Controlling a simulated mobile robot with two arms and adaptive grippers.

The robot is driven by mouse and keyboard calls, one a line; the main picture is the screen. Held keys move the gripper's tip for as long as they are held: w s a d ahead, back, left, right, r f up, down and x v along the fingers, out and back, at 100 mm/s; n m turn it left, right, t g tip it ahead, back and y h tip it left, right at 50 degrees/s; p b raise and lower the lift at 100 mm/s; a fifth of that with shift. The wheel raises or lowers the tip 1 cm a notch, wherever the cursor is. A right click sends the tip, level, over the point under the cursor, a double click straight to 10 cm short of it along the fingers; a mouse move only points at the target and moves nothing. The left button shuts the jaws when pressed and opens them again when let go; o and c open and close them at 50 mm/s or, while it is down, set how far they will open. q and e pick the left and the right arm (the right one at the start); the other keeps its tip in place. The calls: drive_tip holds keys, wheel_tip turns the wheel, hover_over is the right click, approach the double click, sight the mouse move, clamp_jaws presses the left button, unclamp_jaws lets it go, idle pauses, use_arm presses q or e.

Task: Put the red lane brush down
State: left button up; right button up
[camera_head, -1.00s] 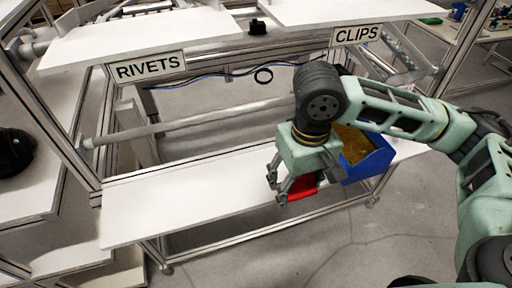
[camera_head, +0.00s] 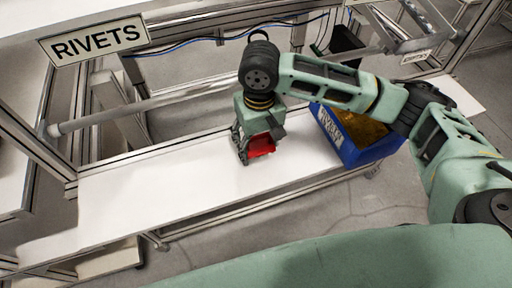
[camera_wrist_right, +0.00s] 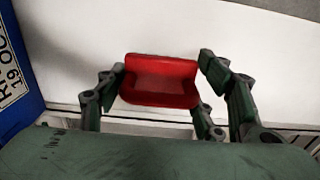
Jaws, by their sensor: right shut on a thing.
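The red lane brush (camera_head: 261,146) is held between the fingers of my right gripper (camera_head: 243,150), over the white bench top (camera_head: 150,185). In the right wrist view the red brush (camera_wrist_right: 160,82) shows as a red block between the two fingers of my right gripper (camera_wrist_right: 160,95), with the white surface behind it. I cannot tell whether the brush touches the bench top. My left gripper is not in view.
A blue bin (camera_head: 350,150) with yellowish contents stands on the bench just right of my right gripper. The bench top to the left is clear. A RIVETS sign (camera_head: 97,41) hangs on the shelf above, and a grey rail (camera_head: 150,105) runs behind the bench.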

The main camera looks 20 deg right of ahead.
sight(256, 152)
drive_tip(key=shift+w+a+f, duration=0.25)
drive_tip(key=shift+f, duration=0.15)
wheel_tip(256, 152, down, 4)
drive_tip(key=shift+r+p, duration=0.2)
drive_tip(key=shift+p, duration=0.45)
drive_tip(key=o, duration=0.9)
drive_tip(key=shift+f, duration=0.15)
drive_tip(key=o, duration=0.4)
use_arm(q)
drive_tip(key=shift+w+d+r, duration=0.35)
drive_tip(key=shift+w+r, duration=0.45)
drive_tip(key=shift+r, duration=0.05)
use_arm(e)
drive_tip(key=shift+o, duration=0.2)
use_arm(q)
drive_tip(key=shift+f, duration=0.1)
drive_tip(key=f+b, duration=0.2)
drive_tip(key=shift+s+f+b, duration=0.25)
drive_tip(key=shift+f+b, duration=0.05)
drive_tip(key=shift+b, duration=0.05)
use_arm(e)
wheel_tip(256, 152, up, 12)
drive_tip(key=shift+r, duration=0.2)
drive_tip(key=shift+s+f, duration=0.1)
